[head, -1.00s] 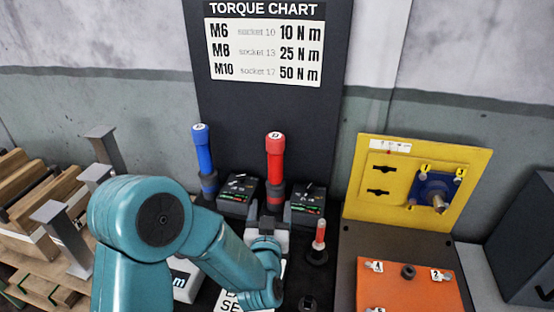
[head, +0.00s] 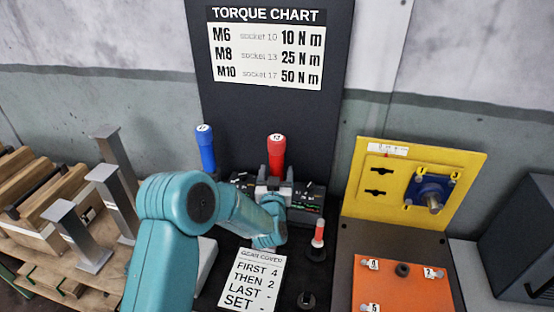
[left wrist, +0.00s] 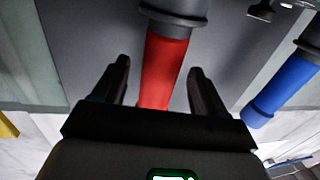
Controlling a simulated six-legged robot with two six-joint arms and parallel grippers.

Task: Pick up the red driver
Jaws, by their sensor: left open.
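The red driver (head: 277,152) stands upright in front of the dark chart board, its lower part hidden behind my left gripper (head: 273,187). In the left wrist view the red driver (left wrist: 165,72) shows between the two dark fingers of the left gripper (left wrist: 160,75), which is open with a gap on each side. I cannot tell how deep the driver sits between the fingers. My right gripper is in neither view.
A blue driver (head: 205,148) stands left of the red one. A small red-and-white tool (head: 319,231) stands at the front right. A yellow panel (head: 400,190) and orange plate (head: 400,285) are at the right. A text card (head: 252,278) lies in front.

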